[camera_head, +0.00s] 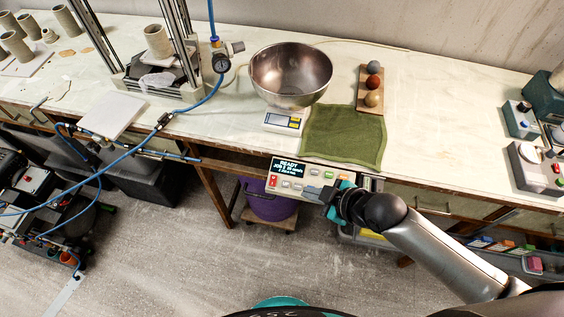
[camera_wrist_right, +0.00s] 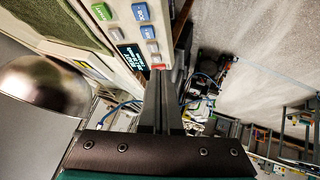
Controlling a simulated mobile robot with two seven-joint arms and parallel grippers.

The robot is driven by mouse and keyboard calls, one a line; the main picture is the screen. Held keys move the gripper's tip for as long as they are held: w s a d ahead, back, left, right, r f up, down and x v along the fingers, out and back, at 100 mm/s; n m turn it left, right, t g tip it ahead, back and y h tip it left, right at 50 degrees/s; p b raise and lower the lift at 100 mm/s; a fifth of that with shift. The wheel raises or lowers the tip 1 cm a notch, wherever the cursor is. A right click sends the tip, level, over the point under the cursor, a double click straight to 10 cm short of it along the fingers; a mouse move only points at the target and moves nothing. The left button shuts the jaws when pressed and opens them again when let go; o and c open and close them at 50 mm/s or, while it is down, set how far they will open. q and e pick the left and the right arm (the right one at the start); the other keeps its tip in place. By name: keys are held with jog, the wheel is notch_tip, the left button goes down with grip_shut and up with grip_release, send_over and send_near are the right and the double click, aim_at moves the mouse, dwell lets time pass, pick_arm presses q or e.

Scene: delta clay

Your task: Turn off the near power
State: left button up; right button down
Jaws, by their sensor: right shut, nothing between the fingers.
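A light control panel (camera_head: 298,184) hangs at the front edge of the bench, with a dark display (camera_head: 289,167) reading READY and several coloured buttons. A red switch (camera_head: 273,182) sits at the panel's left end, below the display. My right gripper (camera_head: 328,198) is shut and empty, in front of the panel's lower right in the head view. In the right wrist view the shut fingers (camera_wrist_right: 160,80) reach up to the red switch (camera_wrist_right: 158,67) and partly overlap it. I cannot tell whether they touch it. My left gripper is not in view.
A metal bowl (camera_head: 290,75) stands on a scale (camera_head: 284,122), beside a green towel (camera_head: 345,135). A wooden strip (camera_head: 370,108) holds three balls. Grey devices (camera_head: 535,165) stand at far right. A purple bucket (camera_head: 268,203) is under the bench. Blue hoses run at left.

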aim_at(273, 181)
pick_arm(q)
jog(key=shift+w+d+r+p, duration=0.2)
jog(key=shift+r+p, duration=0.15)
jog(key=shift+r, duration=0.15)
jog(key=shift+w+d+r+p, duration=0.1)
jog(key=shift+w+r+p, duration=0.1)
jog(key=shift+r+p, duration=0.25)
pick_arm(e)
notch_tip(273, 181, up, 6)
jog(key=a+n+y, duration=0.1)
jog(key=n+y, duration=0.1)
jog(key=n, duration=0.1)
jog(key=shift+a+r+n+g, duration=0.2)
jog(key=shift+a+n+g, duration=0.05)
jog(key=shift+n+g, duration=0.05)
